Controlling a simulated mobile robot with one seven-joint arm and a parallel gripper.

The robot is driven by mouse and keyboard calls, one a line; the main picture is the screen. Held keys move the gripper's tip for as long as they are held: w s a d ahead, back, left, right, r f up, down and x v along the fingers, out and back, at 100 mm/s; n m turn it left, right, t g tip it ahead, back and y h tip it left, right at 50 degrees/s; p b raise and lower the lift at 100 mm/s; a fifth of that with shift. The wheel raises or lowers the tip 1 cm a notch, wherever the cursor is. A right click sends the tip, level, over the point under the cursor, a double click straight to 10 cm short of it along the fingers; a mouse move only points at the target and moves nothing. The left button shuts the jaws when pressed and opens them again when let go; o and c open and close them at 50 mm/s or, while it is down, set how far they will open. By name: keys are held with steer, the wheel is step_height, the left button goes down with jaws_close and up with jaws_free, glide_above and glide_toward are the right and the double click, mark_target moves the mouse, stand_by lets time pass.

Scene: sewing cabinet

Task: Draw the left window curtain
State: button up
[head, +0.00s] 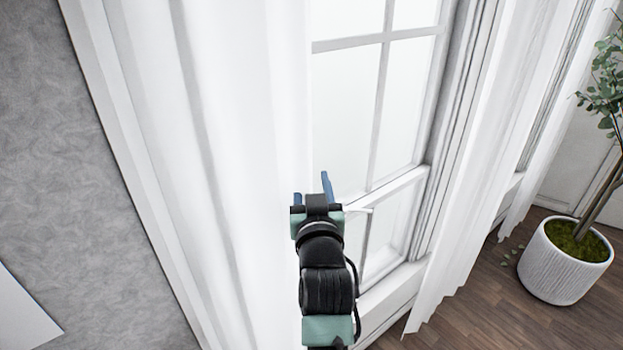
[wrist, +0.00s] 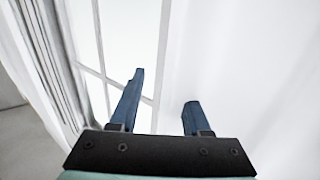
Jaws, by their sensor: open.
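The left window curtain (head: 235,110) is white and hangs in folds down the left side of the window (head: 345,95). It also fills the right of the wrist view (wrist: 245,70), with its edge running down between my fingers. My gripper (head: 312,190) is at this inner edge in the head view. In the wrist view the gripper (wrist: 164,88) is open, its two blue fingers apart. The left finger lies in front of the window panes and the right one against the curtain's white. I cannot tell whether either finger touches the cloth.
A second white curtain (head: 500,150) hangs at the window's right side. A potted plant in a white ribbed pot (head: 564,262) stands on the wood floor (head: 490,318) at right. A grey wall (head: 60,150) is at left. The window sill (head: 390,295) runs below the panes.

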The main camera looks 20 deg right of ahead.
jaws_close()
stand_by(1.5)
